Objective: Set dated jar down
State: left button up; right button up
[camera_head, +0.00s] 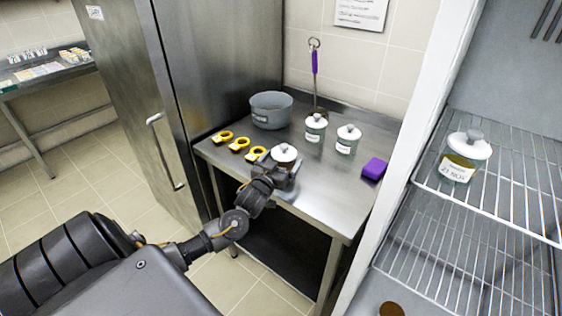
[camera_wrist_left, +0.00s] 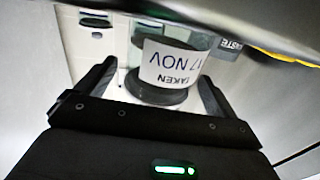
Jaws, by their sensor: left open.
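A jar with a white lid (camera_head: 284,152) stands at the front of the steel table (camera_head: 325,200). In the left wrist view, where it appears upside down, its white label (camera_wrist_left: 172,65) reads TAKEN 17 NOV. My left gripper (camera_head: 278,172) is at this jar, in front of it. In the left wrist view my left gripper (camera_wrist_left: 157,75) is open, with one finger on each side of the jar. Whether the fingers touch the glass cannot be told. The jar's lower part is hidden by the gripper in the head view. My right gripper is not in view.
Two lidded jars (camera_head: 315,127) (camera_head: 348,139) stand behind. Another dated jar (camera_head: 464,158) sits on the wire shelf (camera_head: 510,190) at right. A steel cabinet (camera_head: 225,60) borders the left.

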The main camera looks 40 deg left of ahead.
pick_arm(q)
jog(key=b+v, duration=0.1)
jog(key=v, duration=1.1)
jog(key=shift+b, duration=0.3)
